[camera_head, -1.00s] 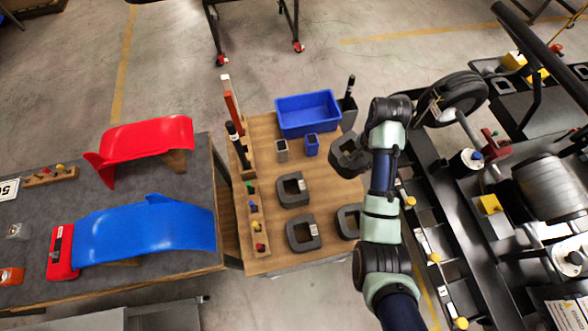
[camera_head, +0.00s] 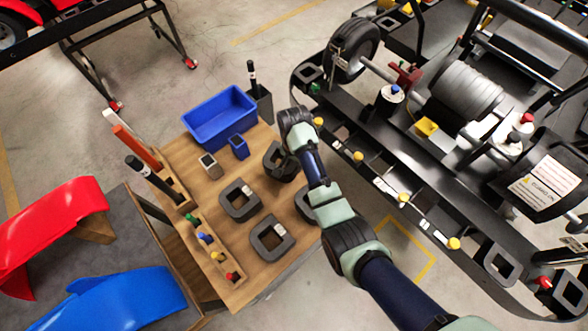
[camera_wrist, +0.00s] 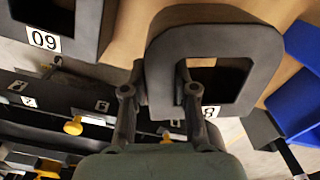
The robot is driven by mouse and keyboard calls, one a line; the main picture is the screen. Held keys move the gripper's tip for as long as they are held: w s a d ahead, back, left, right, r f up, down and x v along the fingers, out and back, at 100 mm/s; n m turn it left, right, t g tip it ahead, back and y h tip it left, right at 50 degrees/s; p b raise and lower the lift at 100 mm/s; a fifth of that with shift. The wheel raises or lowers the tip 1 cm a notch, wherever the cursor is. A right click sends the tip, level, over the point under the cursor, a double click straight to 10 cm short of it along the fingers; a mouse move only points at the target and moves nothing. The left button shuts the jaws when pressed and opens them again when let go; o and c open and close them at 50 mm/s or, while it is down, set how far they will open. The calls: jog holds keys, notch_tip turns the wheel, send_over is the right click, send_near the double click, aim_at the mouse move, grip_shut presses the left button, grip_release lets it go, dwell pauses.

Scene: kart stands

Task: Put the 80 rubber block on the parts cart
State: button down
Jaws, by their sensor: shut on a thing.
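My gripper (camera_wrist: 160,78) is shut on the wall of a dark grey square block (camera_wrist: 215,38) with a square hole. One finger is inside the hole and one outside. Its white label is partly covered by a finger; an 8 shows. In the head view the held block (camera_head: 273,160) is over the upper right of a wooden-topped cart (camera_head: 208,222), partly behind my arm. I cannot tell whether it touches the top. Other dark blocks are a middle one (camera_head: 228,202), a lower one (camera_head: 258,243) and one partly behind my arm (camera_head: 301,207).
A blue bin (camera_head: 215,118), a blue cup (camera_head: 239,149) and a grey cup (camera_head: 211,168) stand on the cart. A rack with pegs (camera_head: 200,232) lines its left side. The kart (camera_head: 400,200) is close on the right. A block labelled 09 as pictured (camera_wrist: 60,25) shows in the wrist view.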

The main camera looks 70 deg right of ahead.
jog(key=shift+f+b, duration=0.45)
jog(key=shift+f, duration=1.65)
jog(key=shift+f, duration=0.1)
jog(key=c, duration=0.9)
grip_release()
notch_tip(320, 180, up, 12)
jog(key=shift+r+p, duration=0.1)
jog(key=shift+p, duration=1)
